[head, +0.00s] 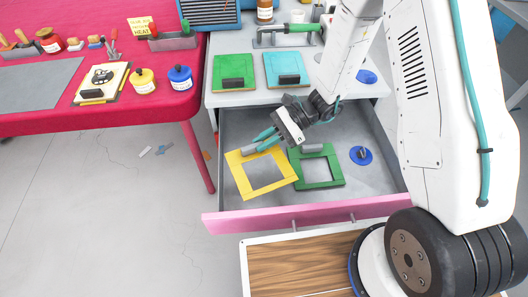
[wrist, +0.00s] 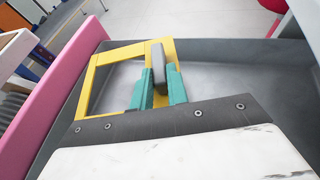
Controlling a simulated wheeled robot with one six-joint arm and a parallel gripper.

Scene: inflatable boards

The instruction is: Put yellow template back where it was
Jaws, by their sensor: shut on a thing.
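The yellow template (head: 237,175), a square frame with an open middle, is in or just over the left part of the open grey drawer. It is turned a little compared with the green template beside it. In the wrist view the yellow template (wrist: 88,85) shows beyond my fingers, with a grey handle (wrist: 158,62) standing on one side. My gripper (head: 262,140) has teal fingers and is shut on that handle; the fingers also show in the wrist view (wrist: 157,92). I cannot tell whether the template touches the drawer floor.
A green frame template (head: 323,184) and a blue round piece (head: 361,156) lie in the drawer to the right. The drawer has a pink front (head: 310,213). Green (head: 234,66) and teal (head: 285,63) boards lie on the worktop above. A red table (head: 150,110) stands left.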

